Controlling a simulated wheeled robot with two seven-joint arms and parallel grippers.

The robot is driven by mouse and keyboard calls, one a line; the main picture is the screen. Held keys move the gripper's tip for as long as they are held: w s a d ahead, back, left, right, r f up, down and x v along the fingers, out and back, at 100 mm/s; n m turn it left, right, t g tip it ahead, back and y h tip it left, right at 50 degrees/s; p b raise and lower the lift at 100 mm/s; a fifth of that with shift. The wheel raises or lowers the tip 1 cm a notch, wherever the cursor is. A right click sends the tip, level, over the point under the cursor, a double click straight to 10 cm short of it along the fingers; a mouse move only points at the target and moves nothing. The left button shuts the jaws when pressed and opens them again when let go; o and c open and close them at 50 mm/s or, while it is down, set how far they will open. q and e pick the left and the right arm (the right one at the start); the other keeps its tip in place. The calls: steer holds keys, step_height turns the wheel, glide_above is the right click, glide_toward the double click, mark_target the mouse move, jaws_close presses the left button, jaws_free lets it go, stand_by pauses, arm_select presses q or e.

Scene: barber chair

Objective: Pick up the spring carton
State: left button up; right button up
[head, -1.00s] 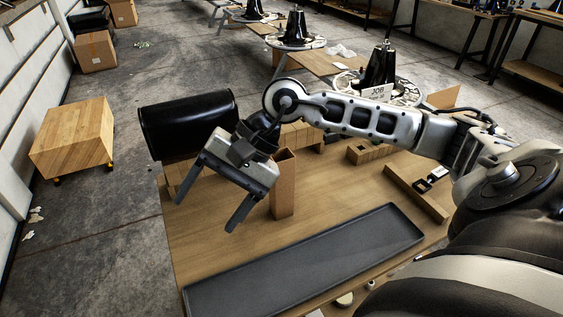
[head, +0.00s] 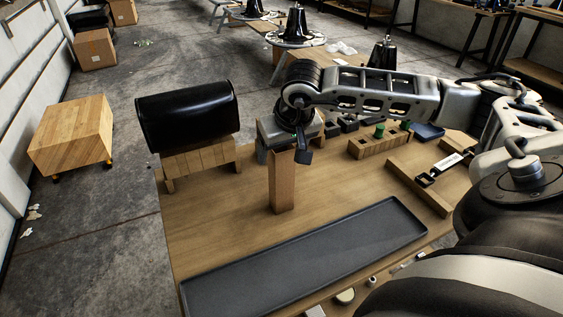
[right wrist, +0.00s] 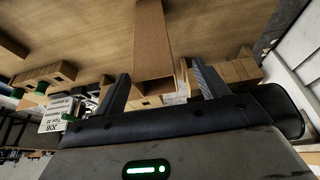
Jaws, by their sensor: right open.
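The spring carton, which I take to be the tall brown open-topped box (head: 283,183), stands upright on the wooden table. My right gripper (head: 285,142) is at its upper end, partly behind it in the head view. In the right wrist view the carton (right wrist: 153,40) shows its open end towards me. The fingers of the right gripper (right wrist: 160,73) are spread, one on each side of the carton, with gaps visible. Whether either finger touches it I cannot tell. My left gripper is not in view.
A black padded roll (head: 187,115) rests on a wooden cradle (head: 200,160) behind left. A long dark tray (head: 310,262) lies in front. A wooden block with holes (head: 378,145) and a wooden frame (head: 420,187) stand to the right. Bare table surrounds the carton's base.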

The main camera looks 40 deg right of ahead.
mark_target(282, 179)
steer(key=x, duration=0.5)
steer(key=shift+w+d+f+p, duration=0.25)
steer(key=shift+d+p, duration=0.1)
steer(key=shift+d, duration=0.1)
steer(key=c, duration=1.3)
steer(key=shift+r, duration=0.1)
